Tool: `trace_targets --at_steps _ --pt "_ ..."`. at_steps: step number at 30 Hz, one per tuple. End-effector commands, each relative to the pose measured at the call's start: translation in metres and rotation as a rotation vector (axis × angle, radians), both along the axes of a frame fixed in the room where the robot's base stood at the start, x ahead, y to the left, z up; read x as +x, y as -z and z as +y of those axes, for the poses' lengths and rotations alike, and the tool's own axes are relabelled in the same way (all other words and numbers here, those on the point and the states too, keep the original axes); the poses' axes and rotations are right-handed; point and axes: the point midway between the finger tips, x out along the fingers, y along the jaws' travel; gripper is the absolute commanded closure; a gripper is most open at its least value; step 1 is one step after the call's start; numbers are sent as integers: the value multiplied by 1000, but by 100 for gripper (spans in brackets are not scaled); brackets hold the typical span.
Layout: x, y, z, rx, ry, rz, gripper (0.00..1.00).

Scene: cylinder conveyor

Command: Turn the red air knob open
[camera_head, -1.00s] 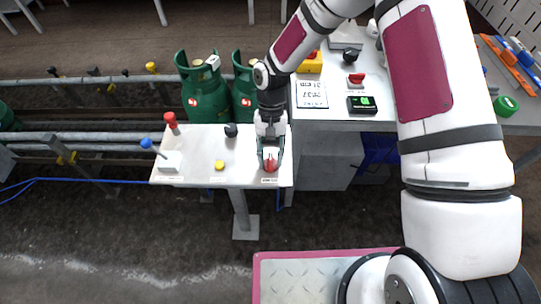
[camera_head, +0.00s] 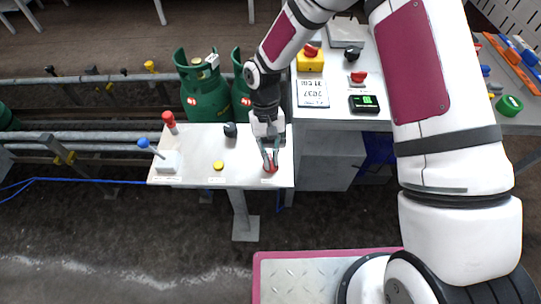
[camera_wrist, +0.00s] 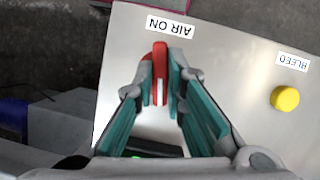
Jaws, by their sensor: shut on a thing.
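The red air knob (camera_wrist: 157,62) stands on the white panel beside the label "AIR ON" (camera_wrist: 170,27), which reads upside down in the wrist view. In the head view the knob (camera_head: 270,167) is at the panel's front right corner, partly hidden by the fingers. My gripper (camera_wrist: 169,75) reaches down from above with its teal-lined fingers on either side of the knob. It is shut on the knob. A white line runs along the knob's grip.
The white panel (camera_head: 193,145) also carries a yellow bleed button (camera_head: 218,166), a black knob (camera_head: 230,130), a blue-tipped lever (camera_head: 144,143) and a red-topped post (camera_head: 169,121). Green gas cylinders (camera_head: 205,95) stand behind. A higher bench (camera_head: 335,113) with a yellow emergency button (camera_head: 310,63) adjoins at right.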

Motion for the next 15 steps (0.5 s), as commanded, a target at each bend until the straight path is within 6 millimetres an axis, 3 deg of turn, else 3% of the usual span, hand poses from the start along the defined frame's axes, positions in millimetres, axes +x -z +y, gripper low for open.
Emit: trace_targets --at_steps 15 --pt "0 1 4 -1 -492 -2 100"
